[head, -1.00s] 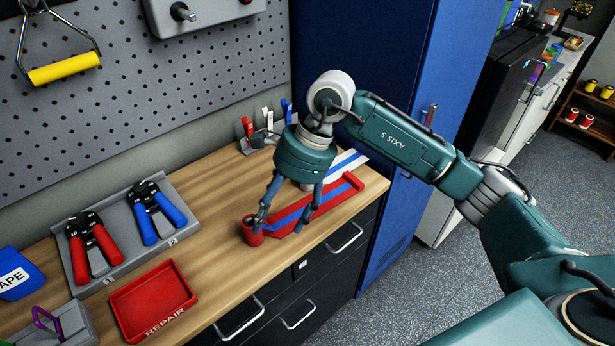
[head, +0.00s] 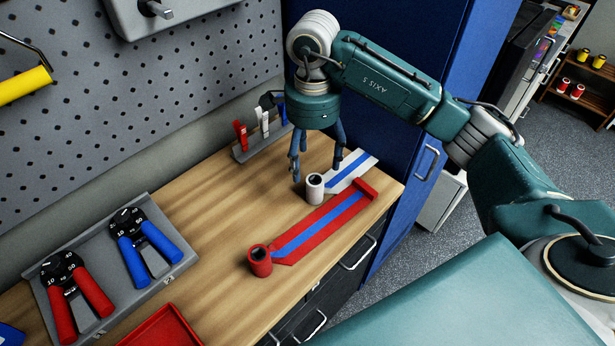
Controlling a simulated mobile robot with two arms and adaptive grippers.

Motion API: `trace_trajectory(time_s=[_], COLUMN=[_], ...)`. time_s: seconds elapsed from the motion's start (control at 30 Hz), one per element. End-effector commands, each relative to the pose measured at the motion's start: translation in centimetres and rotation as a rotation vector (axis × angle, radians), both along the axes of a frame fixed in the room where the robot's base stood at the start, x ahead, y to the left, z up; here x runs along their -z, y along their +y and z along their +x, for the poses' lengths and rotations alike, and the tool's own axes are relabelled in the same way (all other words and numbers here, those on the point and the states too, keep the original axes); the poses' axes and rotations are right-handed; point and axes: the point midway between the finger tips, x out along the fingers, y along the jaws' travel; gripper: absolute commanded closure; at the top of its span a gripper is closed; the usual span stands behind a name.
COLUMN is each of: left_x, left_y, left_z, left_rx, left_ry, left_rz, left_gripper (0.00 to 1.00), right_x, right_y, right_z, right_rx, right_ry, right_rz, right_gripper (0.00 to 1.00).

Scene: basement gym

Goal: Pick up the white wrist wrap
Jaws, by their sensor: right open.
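The white wrist wrap has a white roll (head: 314,190) standing at its near end and a flat white strip with a blue stripe (head: 355,166) running back to the right on the wooden bench top. My right gripper (head: 318,172) is open and empty, pointing down, with its fingers just behind and above the white roll. One finger shows at the roll's left and the other over the strip. I cannot tell whether either touches. A red wrap (head: 320,228) with a blue stripe lies in front, its red roll (head: 260,262) at the near left. My left gripper is not in view.
Behind the gripper, a small grey rack (head: 262,138) holds red, white and blue handled items. A grey tray (head: 188,258) with red and blue hand grips lies left. A blue locker (head: 388,85) stands at the bench's right end. Bare wood (head: 225,205) lies left of the wraps.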

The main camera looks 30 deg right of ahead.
Motion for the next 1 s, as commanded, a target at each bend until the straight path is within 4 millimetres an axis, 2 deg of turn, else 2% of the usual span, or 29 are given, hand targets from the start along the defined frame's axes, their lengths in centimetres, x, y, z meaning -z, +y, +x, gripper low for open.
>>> trace_trajectory(time_s=[0.2,0.4,0.5,0.6,0.8,1.0], left_x=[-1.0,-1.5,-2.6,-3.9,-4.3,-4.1], left_y=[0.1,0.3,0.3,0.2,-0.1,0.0], left_z=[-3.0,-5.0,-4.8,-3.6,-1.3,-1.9], left_rx=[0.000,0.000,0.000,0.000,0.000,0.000], left_ry=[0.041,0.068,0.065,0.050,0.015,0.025], left_rz=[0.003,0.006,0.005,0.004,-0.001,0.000], left_gripper=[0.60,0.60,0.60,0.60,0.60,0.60], right_x=[3.3,4.8,5.9,7.4,9.6,9.8], right_y=[0.0,-0.1,-0.2,-0.4,-0.3,-0.4], right_z=[-0.2,-0.2,-0.3,-0.4,-0.3,-0.2], right_rx=[0.001,0.000,0.001,0.001,0.000,-0.001], right_ry=[0.005,0.003,0.007,0.008,0.002,0.001], right_rz=[0.000,0.000,0.000,0.000,0.000,0.000], right_gripper=[0.30,0.30,0.30,0.30,0.30,0.30])
